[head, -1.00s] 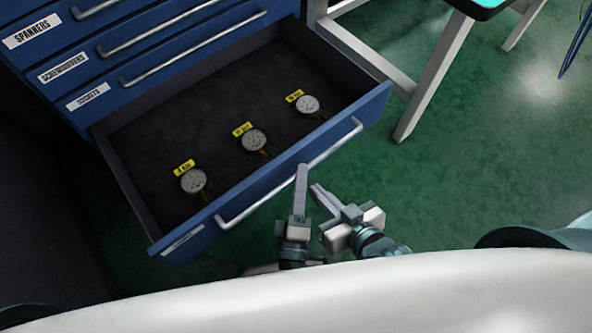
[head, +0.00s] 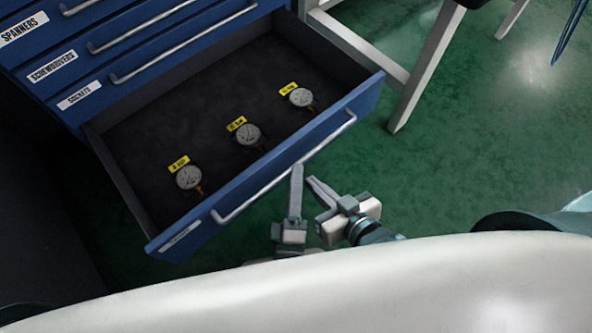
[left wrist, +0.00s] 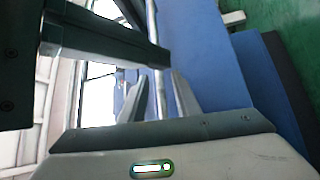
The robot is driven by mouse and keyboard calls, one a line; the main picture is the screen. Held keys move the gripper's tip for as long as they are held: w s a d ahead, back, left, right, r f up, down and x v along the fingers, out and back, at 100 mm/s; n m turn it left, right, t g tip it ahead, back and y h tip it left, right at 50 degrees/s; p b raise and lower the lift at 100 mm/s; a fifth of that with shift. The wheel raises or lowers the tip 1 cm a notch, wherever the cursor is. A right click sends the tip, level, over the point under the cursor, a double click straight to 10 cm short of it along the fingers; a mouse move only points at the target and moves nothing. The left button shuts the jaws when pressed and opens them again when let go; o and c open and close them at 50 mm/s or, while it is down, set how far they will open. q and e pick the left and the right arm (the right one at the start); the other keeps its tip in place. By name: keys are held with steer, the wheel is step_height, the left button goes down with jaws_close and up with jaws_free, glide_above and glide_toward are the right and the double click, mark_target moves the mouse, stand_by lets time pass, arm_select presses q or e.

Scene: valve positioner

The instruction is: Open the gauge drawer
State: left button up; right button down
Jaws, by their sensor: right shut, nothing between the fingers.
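The gauge drawer (head: 180,236) is the lowest blue drawer and stands pulled well out. Three round dial gauges (head: 189,178) with yellow tags lie on its dark floor. Its silver bar handle (head: 240,206) runs along the front and shows in the left wrist view (left wrist: 159,98). My left gripper (head: 297,168) is just in front of the handle's middle. In the left wrist view its fingers (left wrist: 160,95) are apart, with the bar seen between them; I cannot tell whether they touch it. My right gripper (head: 310,180) is shut and empty, right of the left one, clear of the handle.
Shut drawers labelled Spanners (head: 22,28), Screwdrivers and Sockets sit above. A white bench leg (head: 425,72) stands to the right of the drawer. Green floor (head: 470,150) is open on the right. My white base fills the bottom.

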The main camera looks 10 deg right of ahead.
arm_select(q)
steer(key=v, duration=0.5)
steer(key=shift+s, duration=0.25)
arm_select(e)
steer(key=shift+r, duration=0.1)
arm_select(q)
steer(key=shift+a, duration=0.1)
arm_select(e)
steer(key=shift+a, duration=0.15)
